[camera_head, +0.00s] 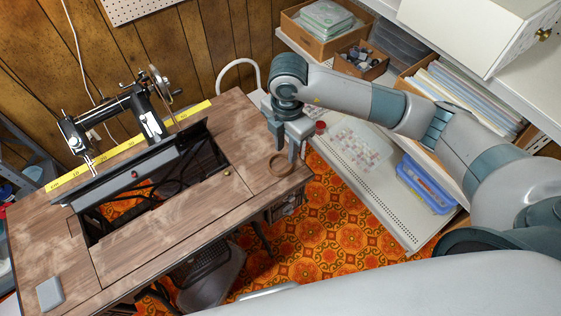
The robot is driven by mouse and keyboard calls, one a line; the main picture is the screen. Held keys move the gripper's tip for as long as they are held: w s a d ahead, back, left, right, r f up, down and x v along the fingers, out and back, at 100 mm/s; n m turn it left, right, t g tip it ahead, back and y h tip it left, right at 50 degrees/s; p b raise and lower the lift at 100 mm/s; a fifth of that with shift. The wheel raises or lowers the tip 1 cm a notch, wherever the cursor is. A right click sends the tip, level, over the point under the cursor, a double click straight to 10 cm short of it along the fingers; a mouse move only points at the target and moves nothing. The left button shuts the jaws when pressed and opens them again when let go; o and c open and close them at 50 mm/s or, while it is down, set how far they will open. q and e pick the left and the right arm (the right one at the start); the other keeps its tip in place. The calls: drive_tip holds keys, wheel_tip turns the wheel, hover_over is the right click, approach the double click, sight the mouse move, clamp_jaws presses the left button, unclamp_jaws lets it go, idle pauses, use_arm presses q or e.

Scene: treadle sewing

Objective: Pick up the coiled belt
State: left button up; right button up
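The coiled belt (281,165) is a small brown ring lying on the right end of the wooden sewing table (240,125). My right gripper (288,150) points down just behind and above the belt. Its fingers look apart, with no object seen between them. One finger overlaps the belt's far edge in this view, and I cannot tell whether it touches. My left gripper is not in view.
The black sewing machine (130,110) stands at the table's back, beside an open well with a raised flap (140,165). A yellow measuring strip (125,150) lies behind. Shelves with a clear bead box (358,143) and a blue bin (425,185) stand right.

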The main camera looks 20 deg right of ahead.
drive_tip(key=p, duration=0.1)
hover_over(287, 171)
drive_tip(key=shift+a+f, duration=0.15)
drive_tip(key=shift+f, duration=1.4)
drive_tip(key=shift+a+f, duration=0.1)
drive_tip(key=shift+f, duration=1.45)
drive_tip(key=shift+d+f+p, duration=0.15)
drive_tip(key=shift+f+p, duration=0.35)
drive_tip(key=shift+p, duration=0.2)
wheel_tip(287, 171, down, 3)
drive_tip(key=shift+d+f+p, duration=0.1)
drive_tip(key=shift+d+p, duration=0.05)
drive_tip(key=shift+p, duration=0.5)
drive_tip(key=shift+f, duration=0.5)
clamp_jaws()
